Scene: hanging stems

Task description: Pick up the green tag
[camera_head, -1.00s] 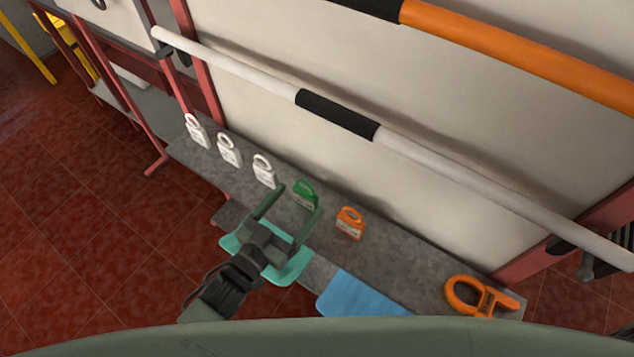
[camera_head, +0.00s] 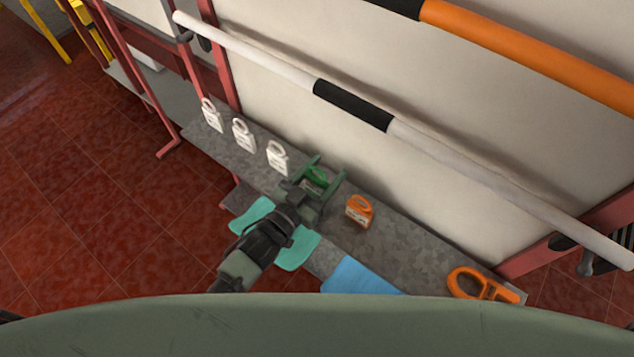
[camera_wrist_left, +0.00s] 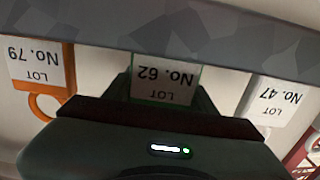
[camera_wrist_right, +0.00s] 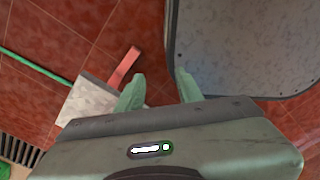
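The green tag (camera_head: 317,176) stands in the row on the grey shelf, between a white tag and an orange tag. My left gripper (camera_head: 328,168) has its two fingers on either side of it, close against its sides. In the left wrist view the tag's white label (camera_wrist_left: 165,84), reading "LOT No. 62", fills the gap between the fingers. The tag still appears to stand at shelf level; its lower part is partly hidden by the gripper. My right gripper (camera_wrist_right: 160,90) is away from the shelf, fingers apart with nothing between them.
White tags (camera_head: 277,158) stand to the left on the shelf (camera_head: 410,250), and an orange tag (camera_head: 359,211) to the right. A larger orange object (camera_head: 482,284) lies at the right end. A white rail (camera_head: 470,180) runs above. Teal (camera_head: 295,252) and blue (camera_head: 358,276) pieces lie along the front edge.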

